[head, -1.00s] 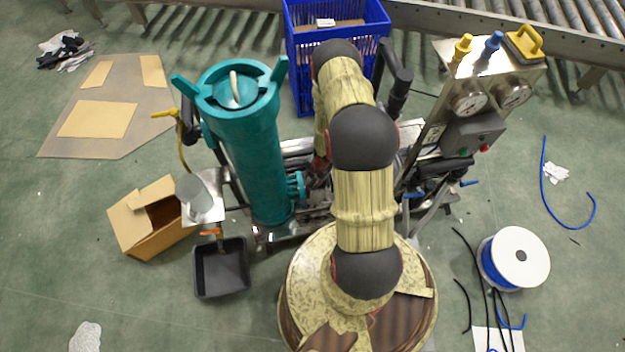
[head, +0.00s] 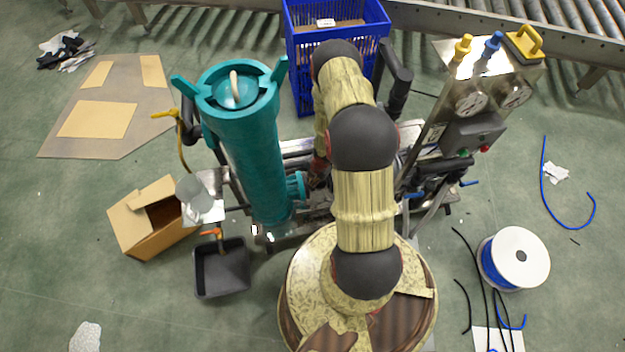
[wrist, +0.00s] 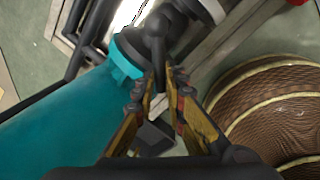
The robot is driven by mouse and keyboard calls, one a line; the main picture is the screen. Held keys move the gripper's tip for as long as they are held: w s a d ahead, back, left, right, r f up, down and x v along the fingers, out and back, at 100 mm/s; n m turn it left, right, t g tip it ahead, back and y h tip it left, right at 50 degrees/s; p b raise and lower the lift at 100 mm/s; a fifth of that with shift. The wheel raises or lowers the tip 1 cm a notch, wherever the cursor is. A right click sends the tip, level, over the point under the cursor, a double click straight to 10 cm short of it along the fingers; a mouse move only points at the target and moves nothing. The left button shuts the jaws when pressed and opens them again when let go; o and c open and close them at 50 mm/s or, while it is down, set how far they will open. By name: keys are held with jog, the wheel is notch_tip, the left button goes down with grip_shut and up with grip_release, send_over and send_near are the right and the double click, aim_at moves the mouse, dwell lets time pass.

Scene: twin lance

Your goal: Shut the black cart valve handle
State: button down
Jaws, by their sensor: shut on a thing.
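The black valve handle (wrist: 156,48) shows in the upper middle of the wrist view, next to a teal flange (wrist: 124,58) and a silver pipe part. My gripper (wrist: 161,82) has its two yellow-brown fingers closed in on the lower end of the handle, one finger on each side. The handle's lower part is partly hidden between the fingertips. In the head view my own arm covers the gripper, and I cannot make out the handle there. The teal filter housing (head: 250,150) stands upright on the cart, left of my arm.
A gauge panel (head: 490,125) stands on the right side of the cart. A blue crate (head: 300,70) is behind my arm. A cardboard box (head: 135,225), a black tray (head: 222,275) and a cable spool (head: 520,258) lie on the floor around the cart.

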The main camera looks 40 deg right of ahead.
jog(key=shift+s, duration=0.1)
jog(key=shift+s+d+n+g+y+p, duration=0.2)
jog(key=shift+s+d+n+p, duration=0.35)
jog(key=shift+n+p, duration=0.7)
jog(key=shift+s+d+n+g+y+p, duration=0.1)
jog(key=shift+s+d+n+y+p, duration=0.2)
jog(key=shift+s+n+p, duration=0.85)
jog(key=shift+s+d+n+g+y+p, duration=0.15)
jog(key=shift+d+n+p, duration=0.5)
jog(key=shift+n, duration=1.15)
jog(key=shift+w+a, duration=0.1)
jog(key=c, duration=1.8)
grip_release()
